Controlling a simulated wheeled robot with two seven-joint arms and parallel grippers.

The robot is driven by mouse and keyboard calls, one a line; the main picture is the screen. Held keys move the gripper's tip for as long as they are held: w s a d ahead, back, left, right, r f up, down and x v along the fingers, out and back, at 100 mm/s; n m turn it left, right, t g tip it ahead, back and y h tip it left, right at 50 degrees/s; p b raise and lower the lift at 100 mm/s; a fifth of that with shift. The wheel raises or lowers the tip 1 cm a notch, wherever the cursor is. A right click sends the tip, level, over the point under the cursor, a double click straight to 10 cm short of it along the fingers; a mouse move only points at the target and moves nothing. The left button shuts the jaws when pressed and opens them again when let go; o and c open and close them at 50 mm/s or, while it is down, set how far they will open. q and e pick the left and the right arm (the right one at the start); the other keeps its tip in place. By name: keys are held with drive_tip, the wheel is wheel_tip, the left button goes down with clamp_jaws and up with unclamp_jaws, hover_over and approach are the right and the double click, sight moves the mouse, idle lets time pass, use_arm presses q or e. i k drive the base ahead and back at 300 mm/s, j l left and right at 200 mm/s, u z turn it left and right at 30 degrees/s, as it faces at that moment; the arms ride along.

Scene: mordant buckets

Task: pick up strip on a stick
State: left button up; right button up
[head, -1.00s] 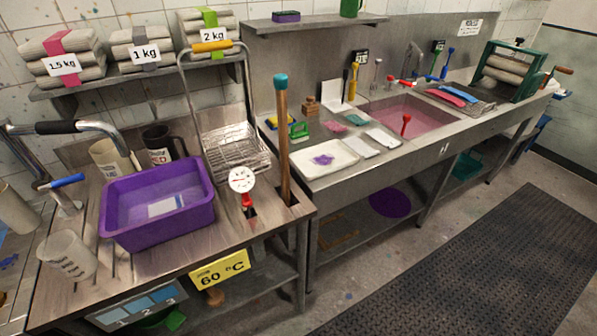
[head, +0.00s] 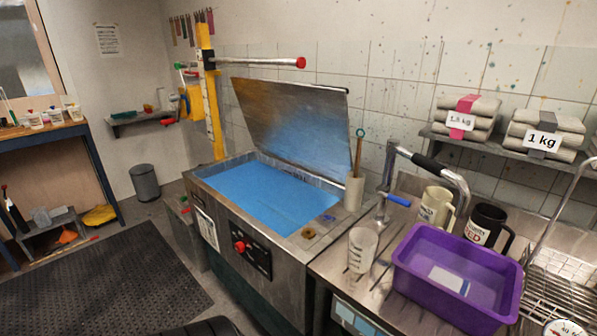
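I cannot make out for certain which thing is the strip on a stick. A thin stick with a teal ring at its top (head: 359,150) stands upright in a pale cylindrical holder (head: 354,193) at the right back corner of the vat. Several dark red and grey strips (head: 186,27) hang high on the back wall, left of the yellow post; they are too small to tell whether any has a stick. Neither of my grippers is in view.
An open steel vat of blue liquid (head: 265,195) stands in the middle, its lid (head: 292,122) raised. Right of it are a clear beaker (head: 362,250), a purple tub (head: 415,262) and mugs. A yellow post (head: 213,100) carries a horizontal bar. A dark floor mat (head: 100,285) lies clear at left.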

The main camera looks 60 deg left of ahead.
sight(359, 137)
drive_tip(key=u, duration=1.4)
